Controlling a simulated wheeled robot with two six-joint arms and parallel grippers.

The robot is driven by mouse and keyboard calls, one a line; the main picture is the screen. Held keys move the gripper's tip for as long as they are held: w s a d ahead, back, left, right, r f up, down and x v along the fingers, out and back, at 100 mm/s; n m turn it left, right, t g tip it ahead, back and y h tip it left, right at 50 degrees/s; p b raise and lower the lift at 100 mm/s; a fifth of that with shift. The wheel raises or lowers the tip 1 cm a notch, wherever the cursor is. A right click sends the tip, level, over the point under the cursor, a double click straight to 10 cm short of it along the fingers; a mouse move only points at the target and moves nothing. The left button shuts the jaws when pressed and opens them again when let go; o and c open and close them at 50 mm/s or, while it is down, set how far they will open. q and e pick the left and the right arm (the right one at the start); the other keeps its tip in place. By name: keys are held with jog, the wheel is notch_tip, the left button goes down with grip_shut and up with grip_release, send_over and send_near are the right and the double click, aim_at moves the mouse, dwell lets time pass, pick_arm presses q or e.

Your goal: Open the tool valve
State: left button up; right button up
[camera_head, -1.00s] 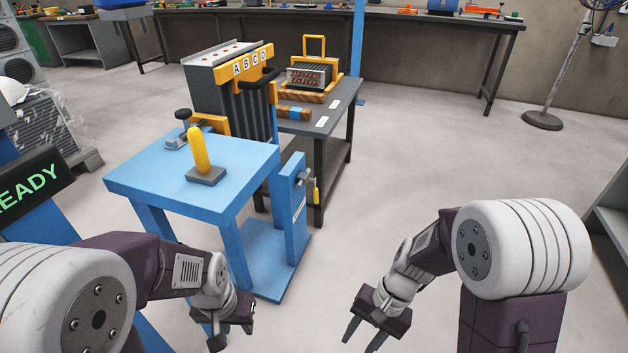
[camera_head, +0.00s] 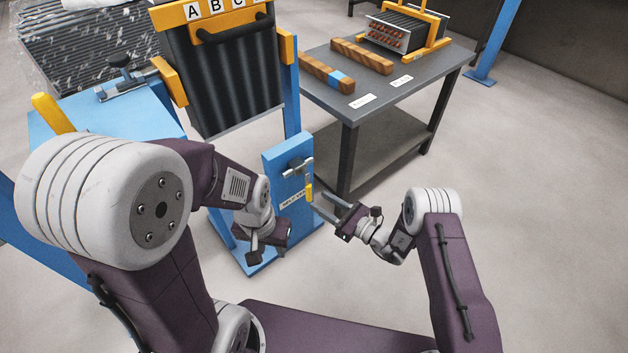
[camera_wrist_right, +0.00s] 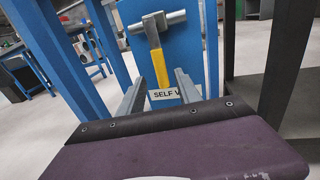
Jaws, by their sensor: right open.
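The tool valve is a metal fitting with a yellow-gripped lever (camera_head: 309,192) on the front of a blue upright panel (camera_head: 287,160). The lever hangs downward. In the right wrist view the lever (camera_wrist_right: 161,66) shows between the two fingers, its yellow end near the fingertips, with a partly covered label behind it. My right gripper (camera_head: 335,202) is open, its fingers pointing at the lever; I cannot tell whether they touch it. It also shows in the right wrist view (camera_wrist_right: 158,90). My left gripper (camera_head: 264,252) hangs low, left of the panel; its jaws are unclear.
A blue table (camera_head: 60,115) with a yellow handle (camera_head: 52,114) stands at the left. A dark finned unit lettered A B C (camera_head: 225,85) stands behind the panel. A grey table (camera_head: 400,85) with wooden bars and a tube block is behind right. The floor at right is clear.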

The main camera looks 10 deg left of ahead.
aim_at(307, 188)
jog(key=b+x, duration=0.5)
jog(key=x, duration=0.4)
jog(key=shift+w, duration=0.2)
grip_shut()
jog(key=shift+f, duration=0.1)
dwell(1.1)
